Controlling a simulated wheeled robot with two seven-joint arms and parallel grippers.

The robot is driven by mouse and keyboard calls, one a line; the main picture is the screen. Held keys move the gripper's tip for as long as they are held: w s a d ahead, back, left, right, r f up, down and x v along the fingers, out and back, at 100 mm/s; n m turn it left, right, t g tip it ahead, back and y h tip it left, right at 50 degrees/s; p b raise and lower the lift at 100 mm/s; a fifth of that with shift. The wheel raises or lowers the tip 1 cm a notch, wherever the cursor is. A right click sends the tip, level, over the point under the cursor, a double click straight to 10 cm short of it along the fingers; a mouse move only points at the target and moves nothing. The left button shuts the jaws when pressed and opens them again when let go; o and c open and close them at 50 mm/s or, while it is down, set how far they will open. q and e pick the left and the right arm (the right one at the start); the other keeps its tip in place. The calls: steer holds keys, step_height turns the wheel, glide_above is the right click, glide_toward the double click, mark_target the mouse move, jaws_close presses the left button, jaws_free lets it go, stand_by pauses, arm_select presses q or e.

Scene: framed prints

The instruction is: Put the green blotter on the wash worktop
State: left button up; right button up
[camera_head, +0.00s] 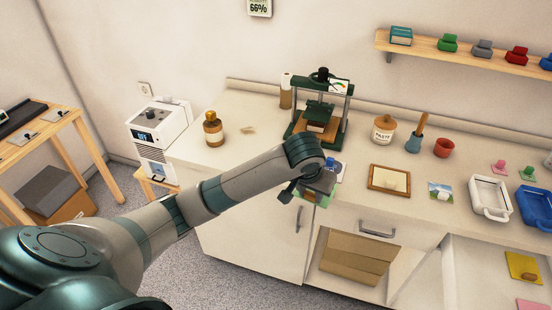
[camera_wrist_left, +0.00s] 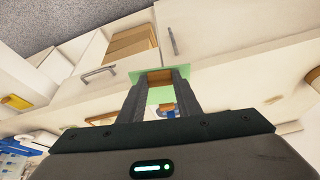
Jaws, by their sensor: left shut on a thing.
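The green blotter, a green sheet with a brown block on it, shows in the left wrist view (camera_wrist_left: 159,97), the block between my fingers. My left gripper (camera_wrist_left: 160,78) is shut on that block. In the head view the green blotter (camera_head: 307,197) is mostly hidden under my left gripper (camera_head: 312,187), near the front edge of the long pale worktop (camera_head: 345,180). No label shows which part is the wash worktop. My right gripper is in neither view.
A dark green press (camera_head: 320,112) stands behind my gripper. A framed print (camera_head: 389,180), a paste jar (camera_head: 383,129), and white (camera_head: 490,197) and blue (camera_head: 535,207) trays stand to the right. A yellow blotter (camera_head: 524,267) lies in the lower bay. Drawer and cupboard fronts lie below the edge.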

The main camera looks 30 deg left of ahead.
arm_select(q)
steer(key=w+a+r+n+p, duration=0.1)
steer(key=w+a+r, duration=0.2)
steer(key=w, duration=0.4)
steer(key=w+a+r+n+p, duration=0.1)
steer(key=w+a+r, duration=0.3)
steer(key=w+a, duration=0.2)
steer(key=shift+w, duration=1.15)
steer(key=s+a+f+p, duration=0.1)
steer(key=s+a+f, duration=0.1)
steer(key=a, duration=0.1)
steer(key=s+a+f+p, duration=0.1)
steer(key=a+f+p, duration=0.1)
steer(key=a, duration=0.1)
steer(key=s+a+f+p, duration=0.1)
steer(key=s+a+f, duration=0.1)
steer(key=a, duration=0.1)
steer(key=shift+s+a, duration=0.1)
steer(key=shift+s, duration=0.25)
steer(key=shift+s+a+f+p, duration=0.25)
steer(key=shift+a+f+p, duration=0.1)
steer(key=shift+f+p, duration=0.05)
steer(key=shift+y, duration=0.3)
